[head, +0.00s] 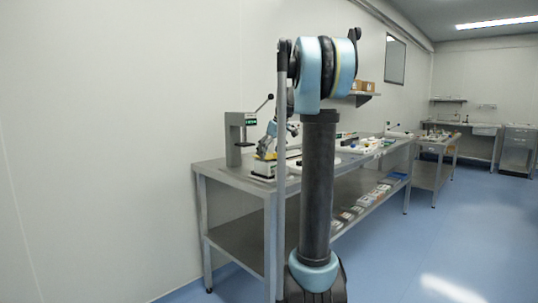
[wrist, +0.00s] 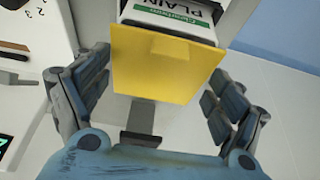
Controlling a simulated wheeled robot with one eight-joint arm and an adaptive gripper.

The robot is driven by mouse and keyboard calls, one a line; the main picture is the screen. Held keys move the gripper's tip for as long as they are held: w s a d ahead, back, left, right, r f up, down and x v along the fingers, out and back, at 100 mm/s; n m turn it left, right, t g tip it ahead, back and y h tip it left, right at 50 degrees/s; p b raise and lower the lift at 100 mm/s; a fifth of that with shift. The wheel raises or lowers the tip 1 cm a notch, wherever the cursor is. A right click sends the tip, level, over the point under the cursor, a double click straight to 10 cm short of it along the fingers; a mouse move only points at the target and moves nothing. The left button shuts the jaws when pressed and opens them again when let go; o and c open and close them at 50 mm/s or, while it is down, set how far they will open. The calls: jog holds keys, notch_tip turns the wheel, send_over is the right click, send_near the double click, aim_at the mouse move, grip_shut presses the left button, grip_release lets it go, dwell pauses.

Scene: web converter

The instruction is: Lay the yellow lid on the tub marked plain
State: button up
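The yellow lid (wrist: 160,75) fills the upper middle of the wrist view, a flat square plate with a small raised block on its face. Just beyond its upper edge is a tub (wrist: 175,12) with a white and green label reading PLAIN; the lid hides its near part. I cannot tell whether the lid rests on it. My gripper (wrist: 163,62) is spread wide, with one finger close to each side of the lid. In the head view a small patch of yellow (head: 264,155) shows by my gripper (head: 270,142), partly behind my arm.
A grey metal bench (head: 235,172) runs along the wall, with a press-like device (head: 238,135) at its near end. In the wrist view a white panel with numbers (wrist: 35,18) lies left, and a grey bracket (wrist: 140,122) below the lid. Blue floor is clear on the right.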

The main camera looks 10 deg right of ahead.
jog(key=shift+o, duration=1.2)
jog(key=shift+r, duration=0.1)
jog(key=shift+r, duration=0.2)
jog(key=v, duration=1.2)
jog(key=shift+r, duration=0.35)
jog(key=shift+s, duration=0.1)
jog(key=s+a+f+m+h, duration=0.1)
jog(key=s+f+m, duration=0.2)
jog(key=s+f, duration=1.6)
jog(key=s+a+f+m+g+h, duration=0.1)
jog(key=s+f+m, duration=0.3)
jog(key=s+f, duration=1.6)
jog(key=shift+s+a+h, duration=0.3)
jog(key=shift+s+a, duration=0.25)
jog(key=shift+s, duration=0.15)
